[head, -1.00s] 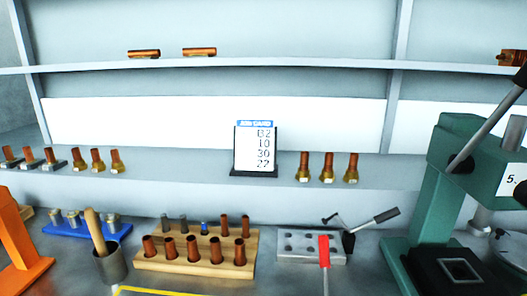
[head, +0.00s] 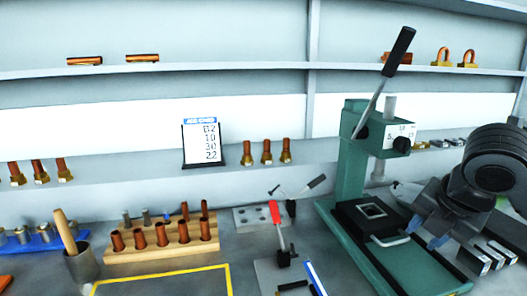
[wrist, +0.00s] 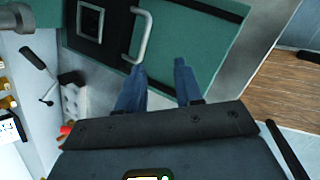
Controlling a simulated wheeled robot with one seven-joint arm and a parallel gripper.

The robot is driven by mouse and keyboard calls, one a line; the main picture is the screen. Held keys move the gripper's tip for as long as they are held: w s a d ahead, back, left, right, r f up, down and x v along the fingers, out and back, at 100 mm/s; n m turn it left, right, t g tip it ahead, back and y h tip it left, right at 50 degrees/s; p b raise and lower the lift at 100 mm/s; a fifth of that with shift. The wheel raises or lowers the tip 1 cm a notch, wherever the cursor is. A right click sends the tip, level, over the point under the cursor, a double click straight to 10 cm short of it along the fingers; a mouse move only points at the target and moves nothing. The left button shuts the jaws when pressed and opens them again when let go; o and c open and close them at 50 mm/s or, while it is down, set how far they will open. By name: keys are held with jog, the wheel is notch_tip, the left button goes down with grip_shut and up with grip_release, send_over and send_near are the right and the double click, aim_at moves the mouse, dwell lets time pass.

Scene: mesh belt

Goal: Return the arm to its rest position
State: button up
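My gripper (head: 429,232) is at the right of the head view, its dark arm link bent above it. In the wrist view my gripper (wrist: 159,67) shows two blue fingers apart with nothing between them. The fingers are over or beside the green base of the press (head: 350,180), close to its metal handle (wrist: 142,38). I cannot tell whether they touch it. Most of my arm is outside the head view.
A wooden block (head: 165,246) with copper tubes, a grey cup (head: 82,264) and a job card (head: 201,142) stand to the left. A red-handled tool (head: 277,225) is left of the press. Grey metal blocks (head: 483,260) lie near my gripper. A wooden floor (wrist: 285,85) shows in the wrist view.

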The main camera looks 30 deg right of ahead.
jog(key=w+a+r+m+t+y, duration=0.2)
jog(key=w+a+r+m+t, duration=0.15)
jog(key=a, duration=0.55)
jog(key=w+a+r+m+t+y, duration=0.25)
jog(key=w+a+m+t, duration=0.2)
jog(key=a, duration=0.45)
jog(key=w+a+r+m+t+y, duration=0.25)
jog(key=w+a+t, duration=0.2)
jog(key=a, duration=0.35)
jog(key=s+a+f+m+h, duration=0.2)
jog(key=s+f+m, duration=0.4)
jog(key=s+f, duration=0.25)
jog(key=s+a+f+m+h, duration=0.2)
jog(key=s+f+m+h, duration=0.1)
jog(key=s+f+m, duration=0.5)
jog(key=s+d+f+n+g, duration=0.1)
jog(key=s+d+n, duration=0.1)
jog(key=s, duration=0.8)
jog(key=s+d+n+g+y, duration=0.1)
jog(key=s+d+n, duration=0.1)
jog(key=s, duration=0.8)
jog(key=shift+s+d+f, duration=0.25)
jog(key=shift+d+f, duration=0.1)
